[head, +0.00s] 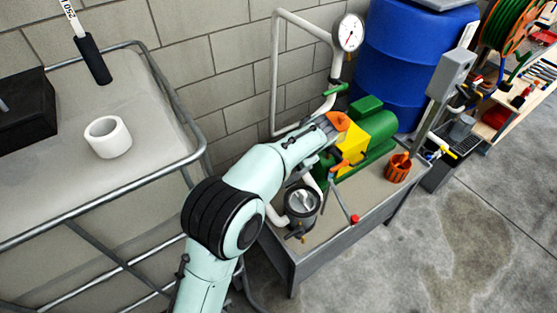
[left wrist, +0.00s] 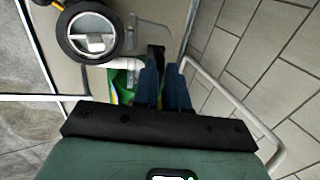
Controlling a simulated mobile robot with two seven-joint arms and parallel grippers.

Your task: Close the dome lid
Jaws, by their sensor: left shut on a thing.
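My left arm reaches over the metal bench, with its gripper (head: 328,124) in front of the green and yellow pump (head: 373,128). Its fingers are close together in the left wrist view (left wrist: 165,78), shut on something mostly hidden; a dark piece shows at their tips. An orange part (head: 339,121) shows at the fingertips in the head view. A round filter housing (head: 302,203) with a black rim stands on the bench nearer to me, apart from the gripper. It also shows in the left wrist view (left wrist: 90,34). I cannot make out a separate dome lid for certain. My right gripper is out of view.
White pipes (head: 278,70) and a pressure gauge (head: 348,32) rise behind the bench by the block wall. An orange basket (head: 398,167) stands on the bench's right part. A caged tank (head: 150,100) carries a white ring (head: 108,137) at left.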

